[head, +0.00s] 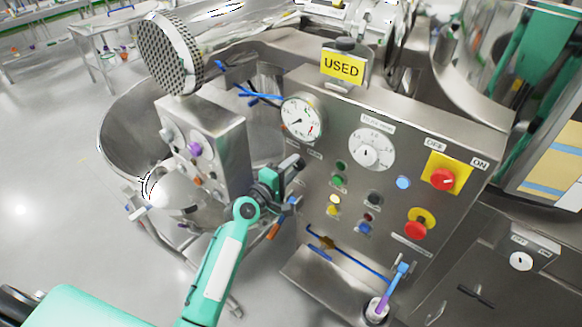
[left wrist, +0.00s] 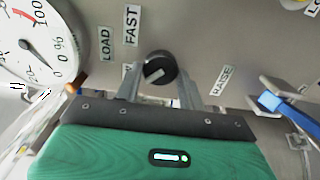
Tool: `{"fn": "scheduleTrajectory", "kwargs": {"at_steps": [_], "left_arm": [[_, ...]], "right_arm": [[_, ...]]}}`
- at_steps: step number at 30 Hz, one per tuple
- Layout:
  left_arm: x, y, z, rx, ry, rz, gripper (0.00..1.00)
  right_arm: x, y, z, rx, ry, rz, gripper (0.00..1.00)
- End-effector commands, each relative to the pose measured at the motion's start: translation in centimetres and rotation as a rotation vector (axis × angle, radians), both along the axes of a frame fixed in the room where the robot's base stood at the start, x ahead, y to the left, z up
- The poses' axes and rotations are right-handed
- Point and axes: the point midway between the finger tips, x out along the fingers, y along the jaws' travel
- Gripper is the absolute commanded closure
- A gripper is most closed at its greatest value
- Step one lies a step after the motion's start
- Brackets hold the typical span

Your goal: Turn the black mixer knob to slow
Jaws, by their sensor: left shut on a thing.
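The black mixer knob (left wrist: 160,68) sits on the steel control panel (left wrist: 200,30). A pale line marks its face, running slantwise. My left gripper (left wrist: 158,88) has one finger on each side of the knob and is shut on it. In the head view my left gripper (head: 289,170) is against the left part of the panel, hiding the knob. A FAST label (left wrist: 131,25) and a LOAD label (left wrist: 105,43) are up and left of the knob. A RAISE label (left wrist: 223,80) is to its right. I cannot read a SLOW label. My right gripper is not in view.
A round gauge (head: 302,119) is above the gripper and a white dial (head: 366,152) is to its right. A red stop button (head: 418,226) and a red OFF/ON switch (head: 442,179) are farther right. A steel box with a perforated disc (head: 170,52) stands at left.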

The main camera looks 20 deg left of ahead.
Motion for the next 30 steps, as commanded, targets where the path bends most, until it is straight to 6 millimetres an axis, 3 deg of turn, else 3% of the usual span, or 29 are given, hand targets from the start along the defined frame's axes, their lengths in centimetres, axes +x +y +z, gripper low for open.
{"fn": "scheduleTrajectory", "kwargs": {"at_steps": [14,15,18,30], "left_arm": [[-0.01,-0.01,-0.08,-0.014,0.006,0.0,0.83],[-0.01,-0.01,-0.08,-0.014,0.006,0.0,0.55],[-0.01,-0.01,-0.07,-0.013,0.006,0.0,0.39],[-0.79,0.31,-0.26,-0.012,0.005,0.001,0.39]], "right_arm": [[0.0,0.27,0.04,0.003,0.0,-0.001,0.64],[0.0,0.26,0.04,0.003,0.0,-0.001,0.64],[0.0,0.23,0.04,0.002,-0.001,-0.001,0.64],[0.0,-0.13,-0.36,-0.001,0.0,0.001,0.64]]}}
